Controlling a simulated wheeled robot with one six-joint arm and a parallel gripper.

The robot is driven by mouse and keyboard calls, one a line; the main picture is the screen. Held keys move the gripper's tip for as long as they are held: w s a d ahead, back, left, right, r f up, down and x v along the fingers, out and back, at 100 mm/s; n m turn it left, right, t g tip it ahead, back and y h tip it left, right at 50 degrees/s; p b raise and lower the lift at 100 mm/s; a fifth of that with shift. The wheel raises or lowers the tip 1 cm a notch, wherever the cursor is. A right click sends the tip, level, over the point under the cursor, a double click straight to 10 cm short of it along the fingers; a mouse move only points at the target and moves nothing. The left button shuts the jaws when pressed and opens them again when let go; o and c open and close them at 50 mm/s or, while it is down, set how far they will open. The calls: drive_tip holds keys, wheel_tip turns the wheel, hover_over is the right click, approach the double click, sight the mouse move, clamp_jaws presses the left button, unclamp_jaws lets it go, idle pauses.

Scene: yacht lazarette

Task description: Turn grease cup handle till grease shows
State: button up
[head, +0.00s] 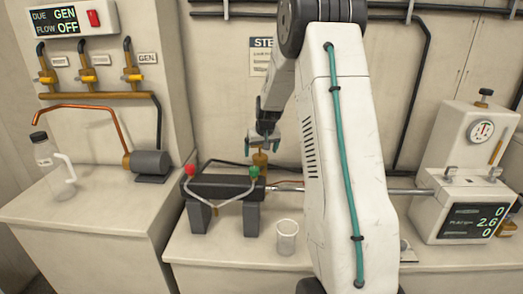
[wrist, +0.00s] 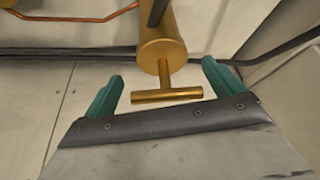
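The grease cup is a brass cylinder (wrist: 161,40) with a T-shaped brass handle (wrist: 167,96) on a short stem. In the head view the cup (head: 260,160) stands behind the dark block, just below my gripper (head: 265,143). In the wrist view my gripper (wrist: 162,74) is open, with one teal finger on each side of the handle. There is a gap between the handle's ends and both fingers. The handle's bar lies roughly across, from finger to finger. I see no grease; the cup's far end is cut off by the frame.
The dark block (head: 215,184) on legs carries a red knob (head: 190,169) and a green knob (head: 253,171). A clear cup (head: 287,237) stands in front on the bench. A gauge box (head: 468,190) stands right; a bottle (head: 43,150) and motor (head: 150,163) stand left.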

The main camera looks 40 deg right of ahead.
sight(261, 146)
drive_tip(key=shift+a, duration=0.15)
drive_tip(key=v, duration=0.7)
drive_tip(key=shift+r, duration=0.4)
